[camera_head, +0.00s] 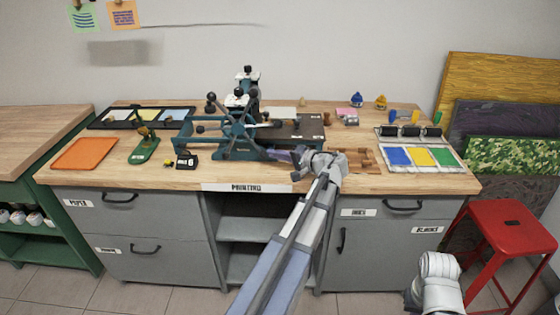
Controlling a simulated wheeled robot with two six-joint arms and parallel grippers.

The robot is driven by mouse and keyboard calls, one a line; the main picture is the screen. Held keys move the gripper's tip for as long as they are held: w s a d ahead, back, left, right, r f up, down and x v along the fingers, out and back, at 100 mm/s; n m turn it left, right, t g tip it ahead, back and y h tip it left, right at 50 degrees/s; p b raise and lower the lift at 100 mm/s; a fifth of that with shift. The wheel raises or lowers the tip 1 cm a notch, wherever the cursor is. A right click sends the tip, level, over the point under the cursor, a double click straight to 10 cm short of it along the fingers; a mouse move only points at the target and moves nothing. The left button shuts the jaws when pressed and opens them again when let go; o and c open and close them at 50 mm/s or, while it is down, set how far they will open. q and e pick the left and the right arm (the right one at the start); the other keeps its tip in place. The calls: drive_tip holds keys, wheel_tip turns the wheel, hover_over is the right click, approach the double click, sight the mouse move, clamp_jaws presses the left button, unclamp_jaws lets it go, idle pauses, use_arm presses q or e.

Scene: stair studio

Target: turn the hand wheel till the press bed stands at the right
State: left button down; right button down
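The teal press (228,148) stands on the wooden bench, with its spoked hand wheel (236,127) at the front and dark knobs on its spokes. The dark flat press bed (301,129) extends to the right of the wheel. The press frame left of the wheel looks bare. My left gripper (297,156) is in front of the bed, near the bench's front edge, to the right of the wheel. It appears apart from the wheel. Its fingers are small and dark, so their opening is unclear. My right arm shows at the bottom right; its gripper is not visible.
An orange sheet (85,153), a green tool stand (144,150) and a small black block (187,161) lie left of the press. An ink tray (420,158) with rollers lies at the right. A red stool (498,225) stands beside the bench.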

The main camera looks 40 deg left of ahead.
use_arm(q)
drive_tip(key=shift+s+a+f, duration=0.25)
drive_tip(key=shift+a+f, duration=0.15)
drive_tip(key=shift+f, duration=0.05)
use_arm(e)
drive_tip(key=shift+f, duration=0.45)
use_arm(q)
drive_tip(key=shift+b, duration=0.3)
